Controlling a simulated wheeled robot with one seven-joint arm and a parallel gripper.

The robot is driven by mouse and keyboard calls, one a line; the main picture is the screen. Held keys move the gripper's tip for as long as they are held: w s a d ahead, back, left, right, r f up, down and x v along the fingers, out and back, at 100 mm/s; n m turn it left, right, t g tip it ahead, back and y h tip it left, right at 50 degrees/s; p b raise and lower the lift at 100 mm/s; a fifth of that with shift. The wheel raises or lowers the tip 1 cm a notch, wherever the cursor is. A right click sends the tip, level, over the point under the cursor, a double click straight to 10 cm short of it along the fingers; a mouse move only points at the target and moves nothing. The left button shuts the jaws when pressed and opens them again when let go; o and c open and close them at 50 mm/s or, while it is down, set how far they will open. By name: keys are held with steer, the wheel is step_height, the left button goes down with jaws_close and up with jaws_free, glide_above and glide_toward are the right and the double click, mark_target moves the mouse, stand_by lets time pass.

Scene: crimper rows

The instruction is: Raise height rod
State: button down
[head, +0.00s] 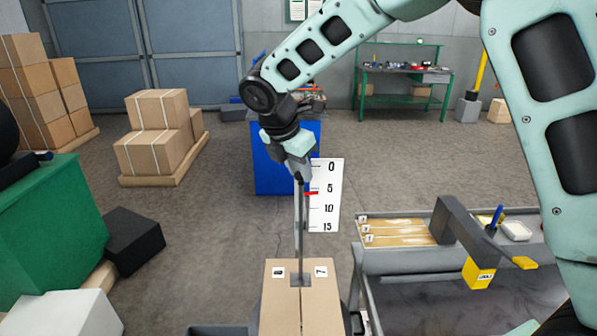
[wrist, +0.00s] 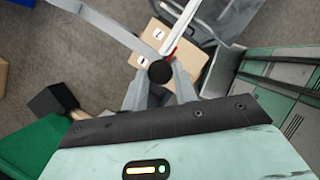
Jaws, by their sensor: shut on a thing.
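The height rod (head: 299,225) is a thin grey upright rod above a cardboard box with two numbered labels. A white scale board (head: 325,212) marked 0, 5, 10 and 15 from top to bottom stands beside it. A red pointer (head: 311,193) sits by the 5 mark. My gripper (head: 300,179) is at the rod's top, fingers pointing down. In the wrist view, its fingers (wrist: 160,80) are shut on the rod's round black knob (wrist: 160,72). The red pointer also shows just beyond the knob (wrist: 171,55). The fingers partly hide the rod's top in the head view.
The cardboard box (head: 281,315) stands below the rod. A grey bench (head: 440,262) with a yellow-ended tool (head: 479,274) is at right. A green box (head: 50,225) and a black box (head: 133,243) are at left. A blue cabinet (head: 268,170) stands behind my gripper.

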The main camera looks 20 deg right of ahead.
step_height(320, 180, up, 7)
steer(key=p, duration=0.4)
steer(key=shift+w+r, duration=0.1)
steer(key=shift+r, duration=0.1)
steer(key=c, duration=1.1)
jaws_free()
steer(key=b+v, duration=0.3)
steer(key=v, duration=1.4)
steer(key=shift+r, duration=0.2)
steer(key=shift+a, duration=0.1)
